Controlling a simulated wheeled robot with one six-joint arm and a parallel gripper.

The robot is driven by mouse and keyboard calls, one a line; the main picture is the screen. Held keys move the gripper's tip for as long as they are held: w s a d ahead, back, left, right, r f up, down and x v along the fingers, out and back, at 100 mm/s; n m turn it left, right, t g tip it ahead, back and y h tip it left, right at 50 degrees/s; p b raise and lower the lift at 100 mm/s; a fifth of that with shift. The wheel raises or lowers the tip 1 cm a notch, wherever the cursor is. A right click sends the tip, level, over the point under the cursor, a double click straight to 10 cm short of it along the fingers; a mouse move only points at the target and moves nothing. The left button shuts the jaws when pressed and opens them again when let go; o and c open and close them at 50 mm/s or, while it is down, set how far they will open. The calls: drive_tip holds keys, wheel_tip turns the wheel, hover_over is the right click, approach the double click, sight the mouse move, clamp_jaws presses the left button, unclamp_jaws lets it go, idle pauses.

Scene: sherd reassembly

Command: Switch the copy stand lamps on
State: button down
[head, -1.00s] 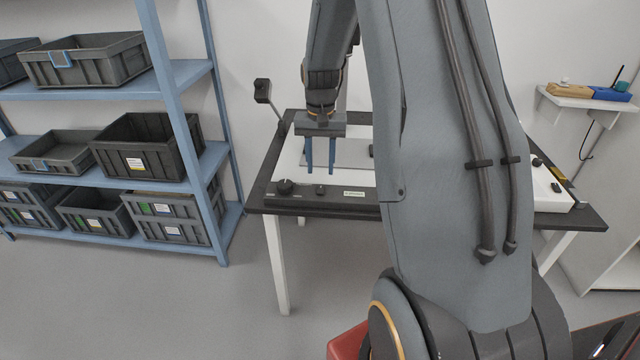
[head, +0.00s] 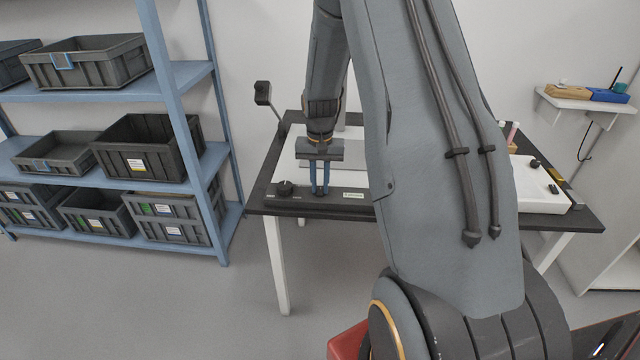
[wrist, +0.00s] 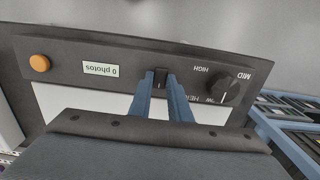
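The copy stand's dark control panel (head: 270,203) runs along the front of the table. In the wrist view it appears upside down. A small dark knob (wrist: 160,79) with a light mark sits on the panel between my fingertips. My gripper (head: 319,192) points straight down at the panel; its blue fingers flank this knob and appear to touch its sides, closed on it. A larger round knob (wrist: 226,91) with MID and HIGH lettering is to the right in the wrist view. One lamp head (head: 262,92) stands at the table's left; whether it is lit cannot be told.
A "0 photos" display (wrist: 101,69) and an orange button (wrist: 39,63) are on the same panel. A blue shelf (head: 180,90) with grey bins stands left. My arm hides the table's middle. A white tray (head: 535,190) lies at the table's right.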

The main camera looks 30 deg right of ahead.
drive_tip(key=shift+w+d+g+y, duration=0.25)
drive_tip(key=shift+g+y, duration=0.15)
drive_tip(key=shift+g, duration=0.3)
drive_tip(key=shift+w+g+y, duration=0.1)
drive_tip(key=shift+g+y, duration=0.2)
drive_tip(key=c, duration=1.6)
unclamp_jaws()
drive_tip(key=shift+c, duration=0.2)
drive_tip(key=a+b+v, duration=0.1)
drive_tip(key=b+v, duration=0.1)
drive_tip(key=v, duration=0.5)
drive_tip(key=shift+d+r, duration=0.45)
drive_tip(key=shift+d, duration=0.05)
